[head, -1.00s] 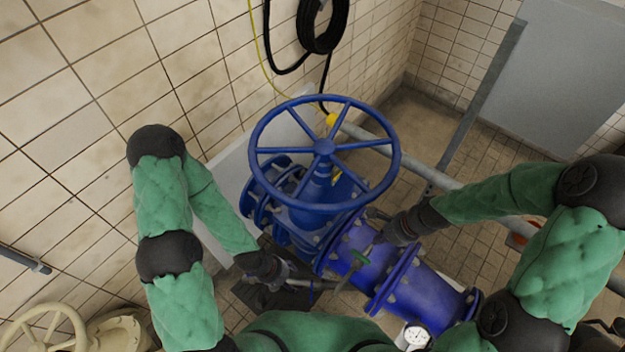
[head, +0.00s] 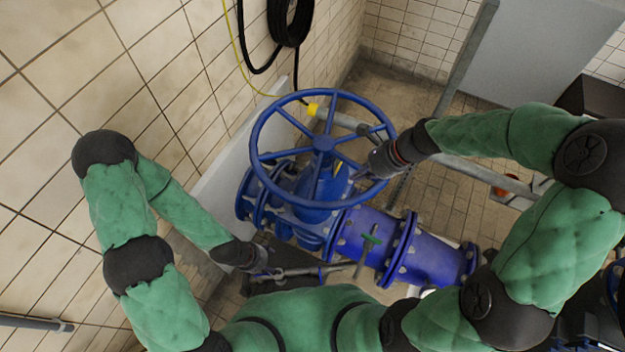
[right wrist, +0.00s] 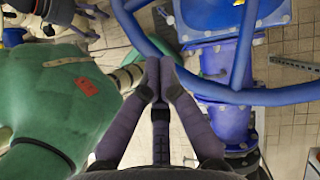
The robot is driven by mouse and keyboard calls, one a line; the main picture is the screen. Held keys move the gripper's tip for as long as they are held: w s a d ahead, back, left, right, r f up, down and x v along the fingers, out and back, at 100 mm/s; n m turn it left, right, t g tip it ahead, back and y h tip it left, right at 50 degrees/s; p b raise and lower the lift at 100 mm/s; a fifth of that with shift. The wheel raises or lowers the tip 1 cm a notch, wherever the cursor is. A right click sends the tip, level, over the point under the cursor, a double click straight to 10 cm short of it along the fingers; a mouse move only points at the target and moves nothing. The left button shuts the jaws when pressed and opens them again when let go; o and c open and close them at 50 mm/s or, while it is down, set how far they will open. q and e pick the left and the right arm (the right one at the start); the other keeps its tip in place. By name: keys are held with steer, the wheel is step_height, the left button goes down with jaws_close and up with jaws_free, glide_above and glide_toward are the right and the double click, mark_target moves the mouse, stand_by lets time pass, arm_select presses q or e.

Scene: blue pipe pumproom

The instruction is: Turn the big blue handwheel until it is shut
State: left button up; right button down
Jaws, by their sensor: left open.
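The big blue handwheel (head: 323,144) stands on a blue valve in the middle of the head view. Its rim and spokes are whole and unobstructed except at the right. My right gripper (head: 364,174) is at the rim's right side, nearest the pipe. In the right wrist view its fingertips (right wrist: 160,70) meet and overlap the blue rim (right wrist: 240,95). The fingers look shut, with no rim visible between them. My left gripper (head: 285,272) is open, low and left of the valve, apart from the handwheel. Its fingers are small and partly unclear.
A grey pipe (head: 480,173) with a yellow part (head: 313,110) passes behind the wheel. A tiled wall (head: 150,70) with a black hose coil (head: 290,20) is at left.

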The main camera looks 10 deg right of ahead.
arm_select(q)
steer(key=shift+s+f+b, duration=0.2)
steer(key=shift+f+b, duration=0.4)
steer(key=shift+s+f+b, duration=0.2)
steer(key=shift+f+b, duration=0.35)
steer(key=shift+b, duration=0.05)
arm_select(e)
steer(key=a+r+x, duration=0.1)
steer(key=x, duration=1.2)
steer(key=shift+a, duration=0.3)
steer(key=shift+a, duration=0.15)
